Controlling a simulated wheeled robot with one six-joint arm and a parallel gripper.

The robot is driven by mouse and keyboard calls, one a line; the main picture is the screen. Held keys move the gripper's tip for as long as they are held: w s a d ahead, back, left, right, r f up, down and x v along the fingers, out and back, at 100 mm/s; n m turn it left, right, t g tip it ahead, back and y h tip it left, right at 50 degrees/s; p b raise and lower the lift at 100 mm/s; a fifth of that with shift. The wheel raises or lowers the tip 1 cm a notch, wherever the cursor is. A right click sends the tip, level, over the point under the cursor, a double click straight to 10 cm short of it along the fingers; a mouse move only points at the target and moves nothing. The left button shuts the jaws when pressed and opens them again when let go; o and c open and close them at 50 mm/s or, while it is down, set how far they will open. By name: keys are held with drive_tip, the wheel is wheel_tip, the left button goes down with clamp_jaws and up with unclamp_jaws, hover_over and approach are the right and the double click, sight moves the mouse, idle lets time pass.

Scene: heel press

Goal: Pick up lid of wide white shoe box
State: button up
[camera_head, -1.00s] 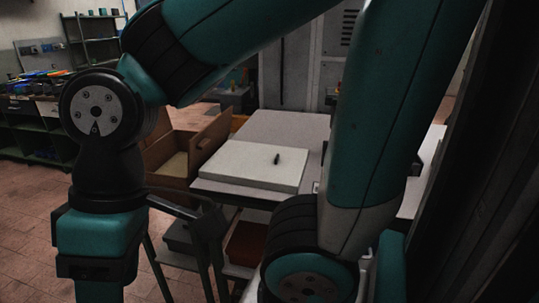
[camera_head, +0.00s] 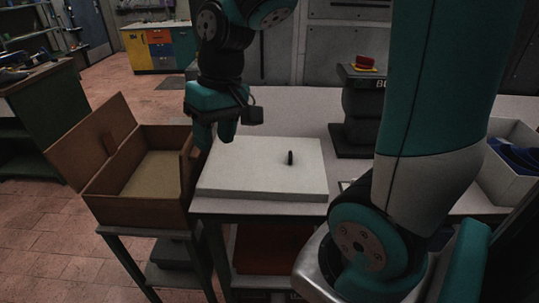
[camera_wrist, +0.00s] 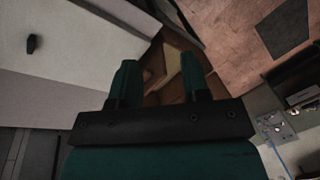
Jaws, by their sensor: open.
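The white box lid (camera_head: 255,165) is a wide flat white slab with a small dark upright handle (camera_head: 290,158) on top. It lies on the grey table near the front left edge. How much of a box is beneath it I cannot tell. In the wrist view the lid (camera_wrist: 85,35) fills the upper left, with the handle (camera_wrist: 31,43) far left. My gripper (camera_head: 214,135) is above the lid's back left corner, apart from the handle. In the wrist view my gripper (camera_wrist: 157,72) has its fingers spread and empty, with the brown box behind them.
An open brown box (camera_head: 135,208) with its flap up stands left of the table on a stand. A black press (camera_head: 362,105) with a red top stands behind right. A white bin (camera_head: 510,170) with blue contents is far right. A red box (camera_head: 270,248) sits below the table.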

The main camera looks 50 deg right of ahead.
drive_tip(key=w+d+f+m+h+p, duration=0.1)
drive_tip(key=w+d+m, duration=0.15)
drive_tip(key=d, duration=0.55)
drive_tip(key=w+d+m, duration=0.1)
drive_tip(key=d+m, duration=0.3)
drive_tip(key=d, duration=0.3)
drive_tip(key=m+g+h, duration=0.1)
drive_tip(key=m, duration=0.3)
hover_over(290, 155)
drive_tip(key=f, duration=0.2)
wheel_tip(290, 155, down, 11)
drive_tip(key=p, duration=0.4)
drive_tip(key=shift+d, duration=0.15)
drive_tip(key=shift+f+p, duration=1.4)
drive_tip(key=shift+f, duration=1.8)
drive_tip(key=shift+c, duration=0.4)
clamp_jaws()
